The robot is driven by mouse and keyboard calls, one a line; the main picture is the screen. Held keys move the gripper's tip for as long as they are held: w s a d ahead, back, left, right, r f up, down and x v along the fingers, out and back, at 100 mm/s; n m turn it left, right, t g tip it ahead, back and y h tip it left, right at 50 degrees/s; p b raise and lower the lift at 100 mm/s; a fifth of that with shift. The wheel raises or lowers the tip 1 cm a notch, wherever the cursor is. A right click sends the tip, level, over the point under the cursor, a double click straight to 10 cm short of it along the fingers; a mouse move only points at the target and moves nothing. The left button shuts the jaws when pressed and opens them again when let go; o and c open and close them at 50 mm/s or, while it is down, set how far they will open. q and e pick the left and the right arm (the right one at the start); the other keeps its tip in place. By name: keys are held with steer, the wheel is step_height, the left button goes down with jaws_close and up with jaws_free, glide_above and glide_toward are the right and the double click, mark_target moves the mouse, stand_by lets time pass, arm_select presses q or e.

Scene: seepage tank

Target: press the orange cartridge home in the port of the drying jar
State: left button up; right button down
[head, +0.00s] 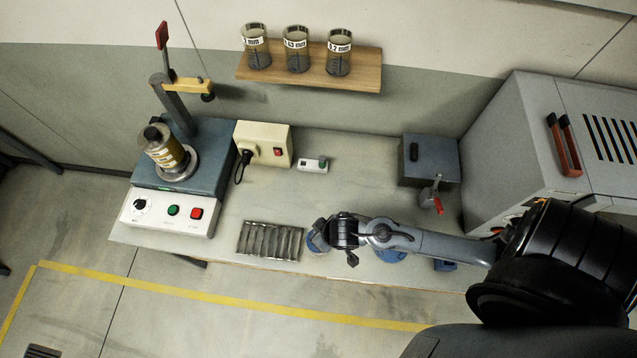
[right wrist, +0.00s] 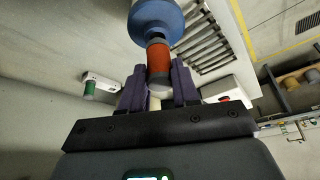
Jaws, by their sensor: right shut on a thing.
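The orange cartridge (right wrist: 158,64) shows in the right wrist view, with a dark band at one end and a grey end towards me. Its dark end meets the neck of a rounded blue body (right wrist: 155,18), which looks like the drying jar; I cannot tell how deep it sits. My right gripper (right wrist: 157,84) is shut, its purple fingers either side of the cartridge's grey end and a pale stem. In the head view my right gripper (head: 343,232) is at the bench's front, beside a blue rounded part (head: 316,238); the arm hides the cartridge. My left gripper is out of view.
A slatted metal rack (head: 270,240) lies just left of my right gripper. A press machine (head: 170,205) is at the left, a grey box (head: 428,160) at the right.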

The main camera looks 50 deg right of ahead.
steer(key=shift+f, duration=0.45)
stand_by(1.1)
steer(key=c, duration=0.8)
jaws_free()
steer(key=shift+o, duration=0.2)
steer(key=v, duration=1.2)
